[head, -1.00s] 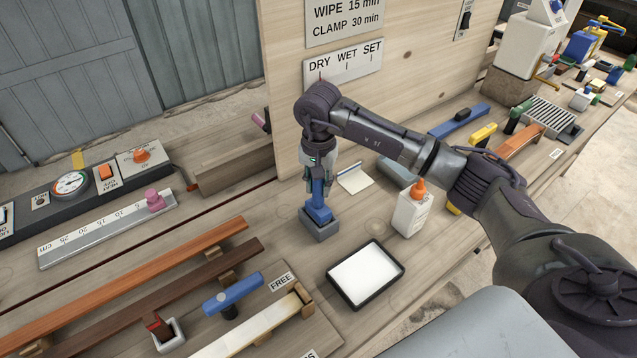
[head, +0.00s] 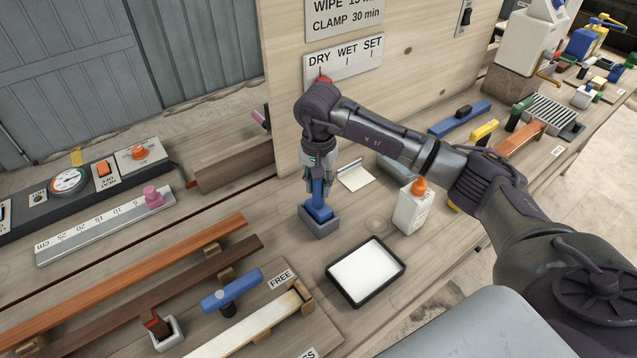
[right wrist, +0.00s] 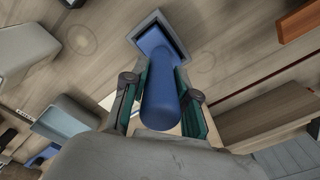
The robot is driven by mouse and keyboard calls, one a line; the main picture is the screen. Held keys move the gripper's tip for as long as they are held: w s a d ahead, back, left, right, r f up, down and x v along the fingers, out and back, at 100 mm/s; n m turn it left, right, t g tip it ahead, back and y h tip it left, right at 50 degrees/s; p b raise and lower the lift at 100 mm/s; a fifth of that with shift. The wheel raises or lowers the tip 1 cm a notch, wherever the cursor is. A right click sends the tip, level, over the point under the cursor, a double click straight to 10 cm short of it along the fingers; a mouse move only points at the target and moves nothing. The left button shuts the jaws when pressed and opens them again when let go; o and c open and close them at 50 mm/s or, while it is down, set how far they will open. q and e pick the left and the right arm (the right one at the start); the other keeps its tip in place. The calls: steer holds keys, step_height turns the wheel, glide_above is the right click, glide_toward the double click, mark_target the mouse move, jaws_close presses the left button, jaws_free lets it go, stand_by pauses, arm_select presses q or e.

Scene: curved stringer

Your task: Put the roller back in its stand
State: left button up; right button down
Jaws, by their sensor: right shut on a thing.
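The roller has a blue handle (head: 317,190) and a blue lower part (head: 320,212). My right gripper (head: 318,182) is shut on the handle, and the roller stands roughly upright below it. The roller's lower end is inside the grey square stand (head: 321,229) on the bench. In the right wrist view, the blue handle (right wrist: 160,100) lies between the green-edged fingers, and its far end is within the grey rim of the stand (right wrist: 138,36). Whether it touches the stand's floor is hidden. My left gripper is not in view.
A black-rimmed white tray (head: 398,264) lies in front, and a white glue bottle (head: 413,211) with an orange cap stands to the right. A white card (head: 356,179) lies behind. A blue T-handled tool (head: 232,290) and wooden strips (head: 130,277) are at the left. An upright board (head: 400,90) rises behind.

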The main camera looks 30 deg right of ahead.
steer(key=shift+f+b, duration=0.55)
steer(key=shift+f, duration=0.15)
steer(key=shift+c, duration=1.3)
jaws_free()
steer(key=shift+r+p, duration=2.4)
steer(key=shift+r, duration=2.1)
